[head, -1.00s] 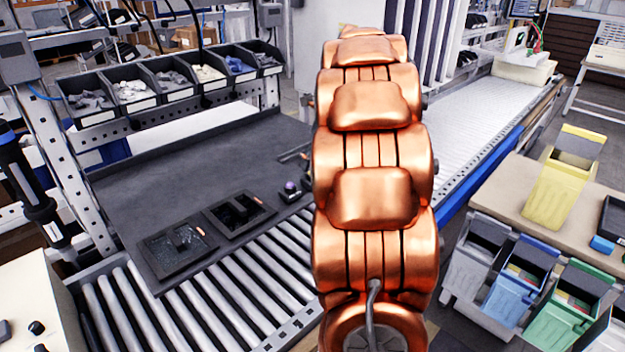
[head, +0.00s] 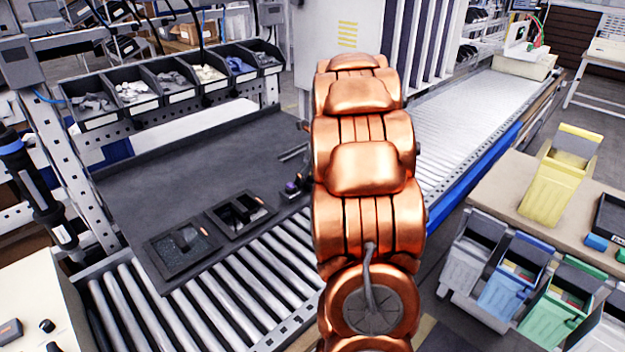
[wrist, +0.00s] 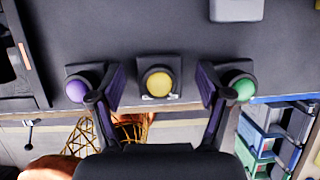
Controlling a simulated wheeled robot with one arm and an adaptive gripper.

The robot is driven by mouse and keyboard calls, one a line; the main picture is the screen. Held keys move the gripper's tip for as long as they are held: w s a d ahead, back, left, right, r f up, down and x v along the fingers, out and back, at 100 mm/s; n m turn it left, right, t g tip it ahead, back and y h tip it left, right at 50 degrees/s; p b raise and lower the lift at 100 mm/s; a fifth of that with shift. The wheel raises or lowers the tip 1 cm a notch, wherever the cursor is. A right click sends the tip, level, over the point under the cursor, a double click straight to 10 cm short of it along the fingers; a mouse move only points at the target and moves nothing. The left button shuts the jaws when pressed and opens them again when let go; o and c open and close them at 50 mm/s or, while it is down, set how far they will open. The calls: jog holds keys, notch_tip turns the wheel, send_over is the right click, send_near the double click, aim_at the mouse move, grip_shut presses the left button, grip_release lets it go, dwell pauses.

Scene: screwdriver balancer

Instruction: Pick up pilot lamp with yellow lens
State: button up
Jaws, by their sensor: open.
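In the wrist view, the pilot lamp with the yellow lens (wrist: 158,83) sits in a dark square base on the grey work surface. My gripper (wrist: 160,76) is open, with one finger on each side of this lamp in the picture and a gap on both sides. A purple-lens lamp (wrist: 76,91) is just left of the left finger, and a green-lens lamp (wrist: 243,89) is just right of the right finger. In the head view, my copper arm hides the yellow lamp and the gripper. The purple-lens lamp (head: 291,188) shows beside the arm there.
Two black trays, a nearer one (head: 152,262) and a farther one (head: 212,219), lie left of the lamps on the dark mat (head: 150,170). Part bins (head: 160,92) line the back. Rollers (head: 200,308) run along the front. A light grey block (wrist: 235,10) stands above the green lamp.

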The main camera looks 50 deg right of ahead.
jog(key=shift+c, duration=0.3)
jog(key=c, duration=1.2)
jog(key=shift+r, duration=0.1)
jog(key=shift+c, duration=0.2)
